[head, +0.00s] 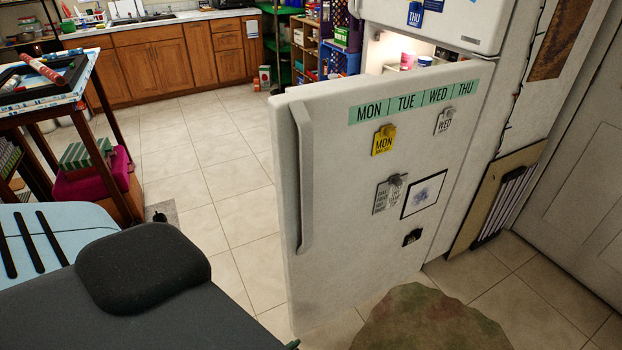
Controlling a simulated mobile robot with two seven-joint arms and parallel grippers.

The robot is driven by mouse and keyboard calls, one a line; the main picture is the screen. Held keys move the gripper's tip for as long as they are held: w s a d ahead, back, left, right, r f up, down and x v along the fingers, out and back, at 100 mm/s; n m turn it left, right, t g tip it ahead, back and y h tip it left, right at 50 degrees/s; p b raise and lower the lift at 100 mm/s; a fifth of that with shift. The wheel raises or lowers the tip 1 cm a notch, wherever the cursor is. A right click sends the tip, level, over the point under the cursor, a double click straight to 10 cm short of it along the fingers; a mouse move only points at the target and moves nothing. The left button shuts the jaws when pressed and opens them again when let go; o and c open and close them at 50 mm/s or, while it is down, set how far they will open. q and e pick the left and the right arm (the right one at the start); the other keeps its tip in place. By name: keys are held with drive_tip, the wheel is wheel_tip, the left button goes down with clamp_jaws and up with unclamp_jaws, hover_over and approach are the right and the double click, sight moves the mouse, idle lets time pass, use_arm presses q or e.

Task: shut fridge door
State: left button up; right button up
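The white fridge door (345,200) stands open in the middle of the head view, swung out from the fridge (475,110) at the right. Its long white vertical handle (304,180) is on the door's left edge. The outer face carries a day strip, magnets and notes. Above the door's top edge, part of the lit interior with pink and white containers (407,60) shows. The upper freezer door (440,18) looks shut. The rest of the interior is hidden behind the door. Neither of my grippers is in view.
A dark wooden table (60,110) with stacked items stands at the left. Wooden cabinets (160,65) and a crowded shelf are at the back. A rug (430,322) lies on the floor before the door. Tiled floor (215,170) left of the door is clear.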

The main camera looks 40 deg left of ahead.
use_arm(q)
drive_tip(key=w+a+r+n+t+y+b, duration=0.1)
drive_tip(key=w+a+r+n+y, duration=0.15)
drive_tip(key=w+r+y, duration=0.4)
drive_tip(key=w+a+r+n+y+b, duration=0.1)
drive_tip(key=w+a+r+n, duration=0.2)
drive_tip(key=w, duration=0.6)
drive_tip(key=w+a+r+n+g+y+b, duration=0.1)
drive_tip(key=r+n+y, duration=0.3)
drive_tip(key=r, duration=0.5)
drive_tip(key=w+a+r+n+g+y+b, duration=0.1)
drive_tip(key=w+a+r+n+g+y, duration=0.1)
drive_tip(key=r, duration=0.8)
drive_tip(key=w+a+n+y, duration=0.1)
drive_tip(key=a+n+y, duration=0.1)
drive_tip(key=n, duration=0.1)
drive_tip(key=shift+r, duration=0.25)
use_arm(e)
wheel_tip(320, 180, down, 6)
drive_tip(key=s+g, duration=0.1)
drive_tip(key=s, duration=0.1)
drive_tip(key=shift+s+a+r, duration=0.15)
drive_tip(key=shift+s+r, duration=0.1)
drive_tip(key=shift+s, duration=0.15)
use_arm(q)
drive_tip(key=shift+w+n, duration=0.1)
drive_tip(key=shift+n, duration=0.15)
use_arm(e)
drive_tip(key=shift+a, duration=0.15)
